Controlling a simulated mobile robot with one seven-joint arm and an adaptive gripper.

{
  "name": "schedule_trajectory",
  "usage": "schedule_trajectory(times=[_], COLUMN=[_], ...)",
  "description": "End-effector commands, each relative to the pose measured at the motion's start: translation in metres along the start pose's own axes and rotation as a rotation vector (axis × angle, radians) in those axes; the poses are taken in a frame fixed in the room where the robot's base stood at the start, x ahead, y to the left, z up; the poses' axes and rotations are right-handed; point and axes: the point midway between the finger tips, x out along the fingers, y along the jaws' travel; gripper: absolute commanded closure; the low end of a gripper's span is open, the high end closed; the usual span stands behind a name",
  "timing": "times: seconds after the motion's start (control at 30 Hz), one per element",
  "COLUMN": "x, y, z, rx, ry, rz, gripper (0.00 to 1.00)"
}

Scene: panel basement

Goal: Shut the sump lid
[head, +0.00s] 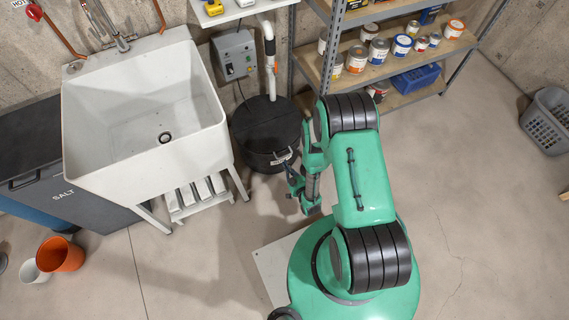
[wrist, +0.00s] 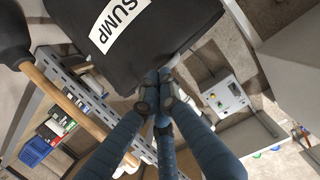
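The black round sump (head: 262,140) stands on the floor between the sink and the shelf. Its dark top faces up around a white pipe; I cannot tell how far the lid is open. A white label shows on its front. In the wrist view a black surface (wrist: 180,38) with a white SUMP label (wrist: 119,22) fills the top. My gripper (head: 291,180) is just in front of the sump. In the wrist view its blue fingers come together (wrist: 158,97) by the black surface's lower edge. Nothing shows between the fingertips; whether they touch the surface is unclear.
The white sink (head: 82,130) stands left of the sump. The metal shelf (head: 400,78) with paint cans is behind my arm. A grey control box (head: 235,55) hangs behind the sump. A wooden-handled plunger (wrist: 75,95) crosses the wrist view's left. The floor at right is mostly clear.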

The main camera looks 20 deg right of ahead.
Motion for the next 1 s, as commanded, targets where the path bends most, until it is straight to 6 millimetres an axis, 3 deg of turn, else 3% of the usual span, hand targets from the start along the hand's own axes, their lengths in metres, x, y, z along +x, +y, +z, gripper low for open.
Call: schedule_trajectory(times=[0.3, 0.5, 0.7, 1.0], x=[-0.059, -0.085, -0.096, -0.097], y=[-0.001, -0.002, -0.003, -0.003], z=[0.003, 0.004, 0.004, 0.004], rx=[0.004, 0.004, 0.005, 0.005], ry=[-0.009, -0.01, -0.011, -0.011], rz=[0.001, 0.0, 0.0, -0.001], gripper=[1.0, 1.0, 1.0, 1.0])
